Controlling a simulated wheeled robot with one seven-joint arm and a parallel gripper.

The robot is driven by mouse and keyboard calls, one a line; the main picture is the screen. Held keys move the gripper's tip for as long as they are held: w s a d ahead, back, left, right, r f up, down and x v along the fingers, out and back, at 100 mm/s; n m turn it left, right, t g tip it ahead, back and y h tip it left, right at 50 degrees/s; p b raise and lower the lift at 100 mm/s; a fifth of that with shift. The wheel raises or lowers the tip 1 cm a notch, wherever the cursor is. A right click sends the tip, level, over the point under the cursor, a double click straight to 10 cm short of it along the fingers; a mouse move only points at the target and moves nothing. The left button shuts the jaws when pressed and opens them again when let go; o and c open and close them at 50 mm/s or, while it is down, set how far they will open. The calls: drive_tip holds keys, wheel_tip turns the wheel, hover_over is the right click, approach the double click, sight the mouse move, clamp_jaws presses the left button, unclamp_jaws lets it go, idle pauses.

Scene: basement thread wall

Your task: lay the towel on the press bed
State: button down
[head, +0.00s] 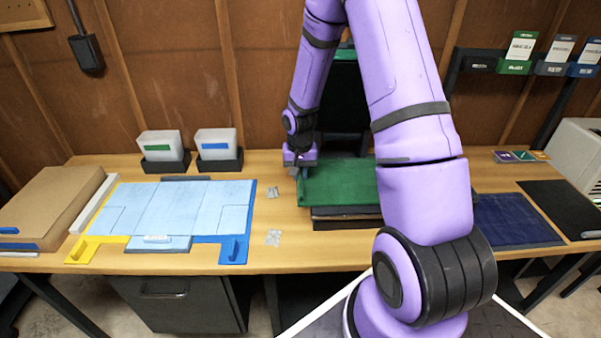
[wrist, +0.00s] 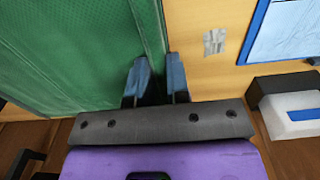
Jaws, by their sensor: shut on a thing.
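The green towel (head: 337,187) lies flat over a low dark stack at the middle of the bench, partly hidden behind my arm. I take this stack as the press bed (head: 345,219); its front edge shows below the towel. A dark upright panel (head: 343,95) stands behind it. My gripper (head: 297,171) is at the towel's left edge towards the back. In the wrist view, the fingers (wrist: 160,82) are on either side of the edge of the towel (wrist: 75,55) and shut on it. The towel's right part is hidden in the head view.
A light blue cloth or board (head: 180,212) lies at the left with yellow and blue corner pieces. Two white bins (head: 215,143) stand behind it. A dark blue mat (head: 512,220) lies at the right. Small grey pieces (head: 273,237) lie on bare bench left of the towel.

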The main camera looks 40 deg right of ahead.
drive_tip(key=c, duration=1.1)
unclamp_jaws()
drive_tip(key=s+a+r+n+t, duration=0.1)
drive_tip(key=s+a+r, duration=0.1)
drive_tip(key=r, duration=0.9)
drive_tip(key=s+a+r, duration=0.1)
drive_tip(key=a+r, duration=0.1)
drive_tip(key=r, duration=0.8)
drive_tip(key=s+a+r+n+t, duration=0.2)
drive_tip(key=s+r, duration=0.5)
drive_tip(key=s, duration=0.4)
drive_tip(key=s+a+r+n+t, duration=0.2)
drive_tip(key=s+a+r, duration=0.5)
drive_tip(key=s, duration=0.5)
drive_tip(key=shift+s+r+n, duration=0.25)
drive_tip(key=shift+r+n, duration=0.45)
drive_tip(key=shift+n, duration=0.2)
